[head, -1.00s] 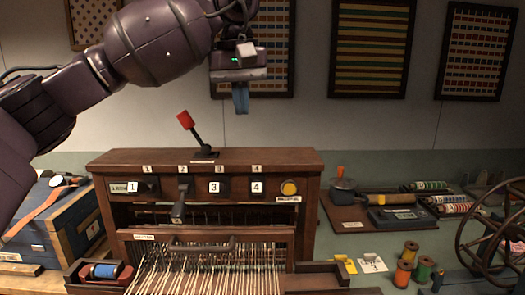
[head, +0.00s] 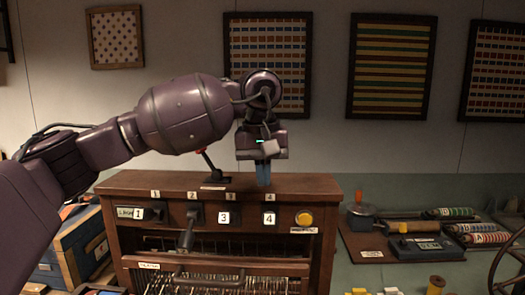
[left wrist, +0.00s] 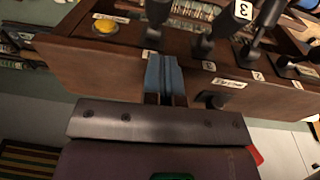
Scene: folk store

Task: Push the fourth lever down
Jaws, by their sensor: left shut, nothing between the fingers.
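A wooden loom cabinet (head: 330,188) has a row of levers tagged 1 to 4 on its front. The fourth lever (head: 269,218) shows its white 4 tag facing me, at the right of the row. Lever 3 (head: 224,218) is beside it, and lever 2 (head: 187,232) hangs lower. My left gripper (head: 263,178) points down with blue fingers shut and empty, at the cabinet's top above lever 4. In the left wrist view, the shut fingertips (left wrist: 163,62) are by the cabinet edge, close to a dark lever (left wrist: 157,18), probably the fourth. I cannot tell whether they touch. My right gripper is out of view.
A yellow button (head: 304,218) sits right of lever 4. A red-knobbed lever (head: 208,162) stands on the cabinet top, partly behind my arm. A blue chest (head: 75,245) is at left. A board with a grey box (head: 415,247) is at right.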

